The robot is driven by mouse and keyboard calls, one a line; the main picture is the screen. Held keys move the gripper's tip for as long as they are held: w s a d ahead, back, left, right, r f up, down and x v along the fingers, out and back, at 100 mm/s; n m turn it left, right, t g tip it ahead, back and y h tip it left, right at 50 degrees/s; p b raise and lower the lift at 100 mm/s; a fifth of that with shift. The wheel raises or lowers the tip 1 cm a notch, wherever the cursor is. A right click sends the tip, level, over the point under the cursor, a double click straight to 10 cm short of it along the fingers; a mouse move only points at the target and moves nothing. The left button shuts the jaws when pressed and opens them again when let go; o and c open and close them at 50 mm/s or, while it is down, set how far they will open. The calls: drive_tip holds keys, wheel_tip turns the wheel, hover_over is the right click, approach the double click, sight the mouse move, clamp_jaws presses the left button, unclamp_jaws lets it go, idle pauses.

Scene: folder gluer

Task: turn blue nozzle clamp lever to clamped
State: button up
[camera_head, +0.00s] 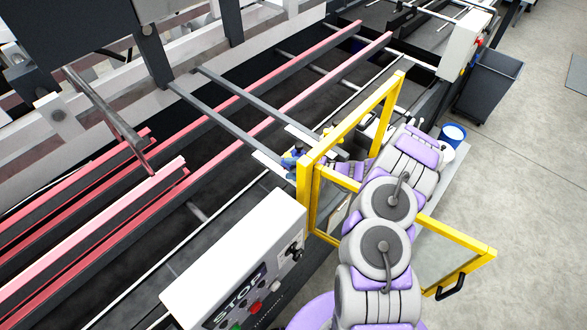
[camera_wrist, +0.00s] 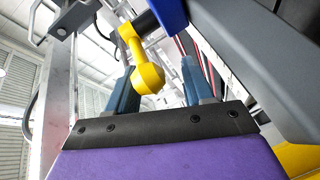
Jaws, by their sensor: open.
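In the wrist view, a yellow lever with a rounded knob (camera_wrist: 150,78) hangs from a dark pivot beside a blue block (camera_wrist: 168,12). My gripper (camera_wrist: 160,68) is open, with one blue-grey finger on each side of the knob. The knob appears between the fingers; I cannot tell whether either touches it. In the head view, a small blue part (camera_head: 290,160) shows at the machine's edge, just left of the yellow guard frame. My arm reaches to that frame, and my gripper's fingers are not clearly visible there.
The yellow guard frame (camera_head: 305,200) stands close around my arm, and its open door (camera_head: 455,250) is at the right. A white control box (camera_head: 235,265) with a STOP label is at lower left. A blue bucket (camera_head: 453,134) stands behind my arm. Red rails (camera_head: 340,40) cross the machine.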

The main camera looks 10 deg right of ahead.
drive_tip(key=shift+s, duration=0.1)
drive_tip(key=v, duration=1.7)
drive_tip(key=shift+b, duration=0.45)
drive_tip(key=shift+d+f, duration=0.1)
drive_tip(key=shift+d, duration=0.15)
